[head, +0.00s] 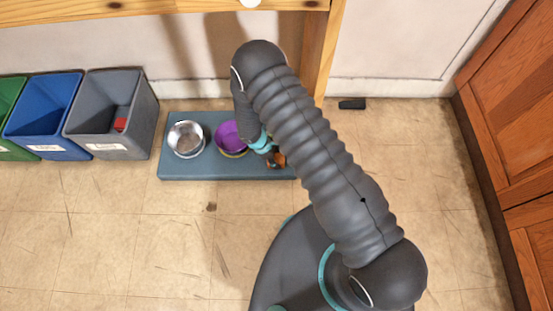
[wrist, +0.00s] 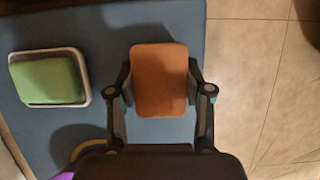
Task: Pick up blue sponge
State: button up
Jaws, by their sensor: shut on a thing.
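An orange sponge-like block (wrist: 160,95) sits between the two fingers of my gripper (wrist: 160,78) in the wrist view. The fingers are shut on its left and right sides. In the head view a small part of the orange block (head: 279,160) shows beside my gripper (head: 269,152), over the right part of the blue-grey mat (head: 215,172). I cannot tell whether it is clear of the mat. A green block (wrist: 48,78) lies in a pale dish (wrist: 84,101) to its left. No blue sponge shows in either view.
A metal bowl (head: 187,153) and a purple bowl (head: 226,134) stand on the mat. Green (head: 8,112), blue (head: 45,113) and grey (head: 104,121) bins stand at left; a red thing (head: 120,124) lies in the grey one. A wooden table leg (head: 322,50) stands behind. Floor in front is clear.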

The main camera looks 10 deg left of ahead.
aim_at(280, 158)
jog(key=shift+r, duration=0.15)
notch_tip(280, 158, up, 4)
jog(key=shift+r, duration=0.1)
jog(key=s+d+r+b, duration=0.1)
jog(key=s+d+r, duration=0.5)
jog(key=s, duration=0.3)
jog(key=shift+s+d+r, duration=0.2)
jog(key=shift+d+r, duration=0.05)
jog(key=shift+d, duration=0.2)
jog(key=shift+o, duration=0.5)
jog(key=c, duration=0.4)
jog(key=shift+s+d, duration=0.1)
